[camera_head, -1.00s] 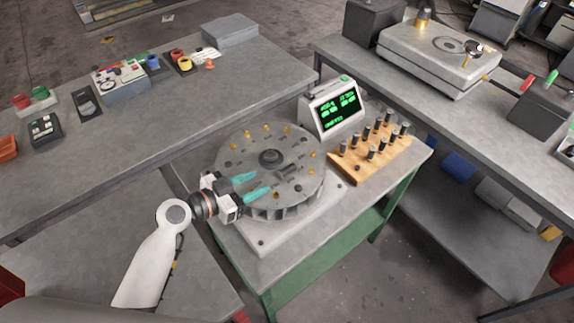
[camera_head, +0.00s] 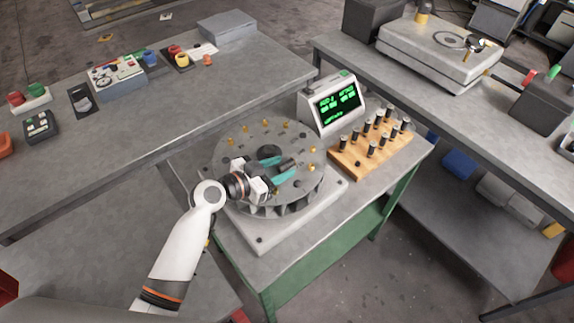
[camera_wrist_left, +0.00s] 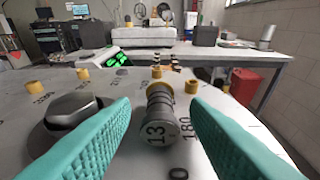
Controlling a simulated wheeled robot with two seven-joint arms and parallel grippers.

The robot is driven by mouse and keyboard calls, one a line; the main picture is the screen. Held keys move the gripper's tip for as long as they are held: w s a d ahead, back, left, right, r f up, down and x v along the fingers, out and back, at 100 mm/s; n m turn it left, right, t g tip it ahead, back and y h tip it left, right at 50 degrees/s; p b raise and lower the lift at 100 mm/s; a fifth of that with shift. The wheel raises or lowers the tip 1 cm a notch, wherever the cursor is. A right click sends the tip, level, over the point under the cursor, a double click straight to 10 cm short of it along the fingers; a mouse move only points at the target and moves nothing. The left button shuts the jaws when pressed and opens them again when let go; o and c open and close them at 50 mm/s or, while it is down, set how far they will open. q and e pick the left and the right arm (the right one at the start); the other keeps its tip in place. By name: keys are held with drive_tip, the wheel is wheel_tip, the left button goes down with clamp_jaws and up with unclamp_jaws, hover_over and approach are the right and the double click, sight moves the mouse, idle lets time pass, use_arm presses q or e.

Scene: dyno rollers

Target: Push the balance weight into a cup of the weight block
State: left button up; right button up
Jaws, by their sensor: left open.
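The balance weight (camera_wrist_left: 157,118) is a dark cylinder marked 13 in the left wrist view. It is on the grey numbered disc (camera_wrist_left: 40,105), with a brass ring at its far end. My left gripper (camera_head: 287,171) reaches over the disc with its teal fingers open. In the wrist view one finger is on each side of the weight, with visible gaps. In the head view, the fingers and wrist partly hide this spot. The wooden weight block (camera_head: 346,167) stands right of the disc, holding several dark upright weights. My right gripper is not in view.
A display box (camera_head: 335,108) with green text stands behind the disc. Several brass studs (camera_wrist_left: 83,74) stand around the disc. Workbenches stand left and at the back right.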

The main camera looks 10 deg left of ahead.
use_arm(q)
clamp_jaws()
drive_tip(key=shift+r+p, duration=1.05)
drive_tip(key=shift+r, duration=0.4)
drive_tip(key=shift+r+p, duration=1.05)
drive_tip(key=shift+r, duration=0.5)
drive_tip(key=shift+s, duration=0.1)
